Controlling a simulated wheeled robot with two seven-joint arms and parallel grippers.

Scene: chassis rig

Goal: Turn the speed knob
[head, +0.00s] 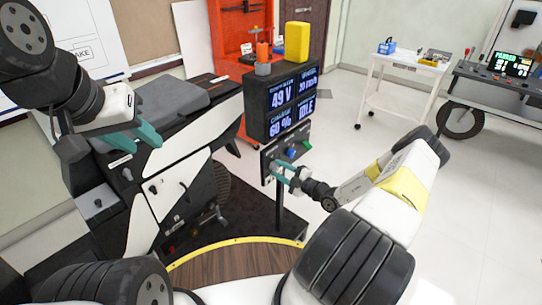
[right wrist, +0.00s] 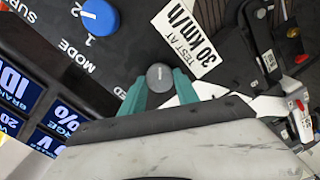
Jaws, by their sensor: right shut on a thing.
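The speed knob (right wrist: 159,76) is a small grey round knob with a white pointer line, on a dark control panel (right wrist: 130,40). The panel (head: 268,157) also shows in the head view, under the display. My right gripper (right wrist: 160,88) has its teal fingers on either side of the knob and is shut on it. In the head view my right gripper (head: 283,172) reaches the panel from the right, and the knob is largely hidden there. My left gripper (head: 135,140) is open and empty above the black and white chassis (head: 165,190).
A blue mode knob (right wrist: 100,17) sits close to the speed knob. A label reading 30 km/h (right wrist: 190,38) is beside it. The display (head: 290,97) shows 49 V, 60 % and IDLE.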

